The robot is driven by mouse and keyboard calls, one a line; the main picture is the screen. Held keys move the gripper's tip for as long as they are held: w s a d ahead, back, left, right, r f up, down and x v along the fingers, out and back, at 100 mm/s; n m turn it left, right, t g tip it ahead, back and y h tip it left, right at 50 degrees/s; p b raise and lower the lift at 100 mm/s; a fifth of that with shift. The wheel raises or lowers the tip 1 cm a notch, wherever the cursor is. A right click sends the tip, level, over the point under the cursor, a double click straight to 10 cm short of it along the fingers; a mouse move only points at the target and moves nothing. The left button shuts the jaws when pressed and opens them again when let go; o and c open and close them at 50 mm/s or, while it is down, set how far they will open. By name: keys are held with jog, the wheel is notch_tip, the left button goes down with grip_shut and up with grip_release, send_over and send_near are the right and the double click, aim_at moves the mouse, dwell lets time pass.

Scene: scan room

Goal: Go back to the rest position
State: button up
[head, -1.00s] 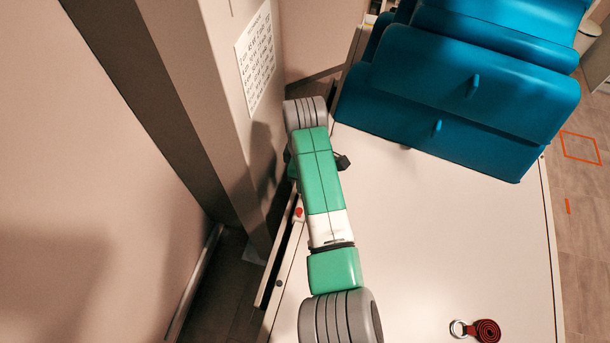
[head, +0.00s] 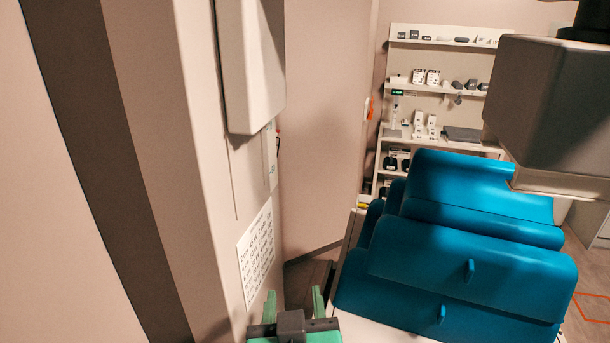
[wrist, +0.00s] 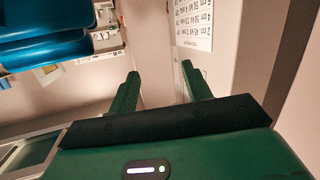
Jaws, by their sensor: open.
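My gripper (head: 294,303) is at the bottom edge of the head view, its two green fingers pointing up and apart. It is open, with nothing between the fingers. It also shows in the wrist view (wrist: 160,78), the fingers spread toward a bare beige wall. In the head view it stands between the pillar with a printed sheet (head: 256,254) on the left and the blue cushions (head: 470,268) on the right, apart from both. Most of my arm is out of the picture.
Blue cushions lie on a white table (head: 375,328). A large grey box-shaped unit (head: 550,105) hangs at the upper right. Shelves with small items (head: 440,85) stand at the back. A white wall box (head: 252,65) is on the pillar. Space above my gripper looks clear.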

jog(key=s+d+r+m+t, duration=0.1)
jog(key=s+r+t, duration=0.4)
jog(key=r, duration=0.6)
jog(key=s+d+r+m+t, duration=0.1)
jog(key=s+r+t, duration=0.2)
jog(key=s+r, duration=0.6)
notch_tip(320, 180, up, 26)
jog(key=t+p, duration=0.1)
jog(key=p, duration=2.1)
jog(key=shift+w+a+f, duration=0.2)
jog(key=shift+w+a, duration=0.2)
jog(key=shift+w, duration=0.05)
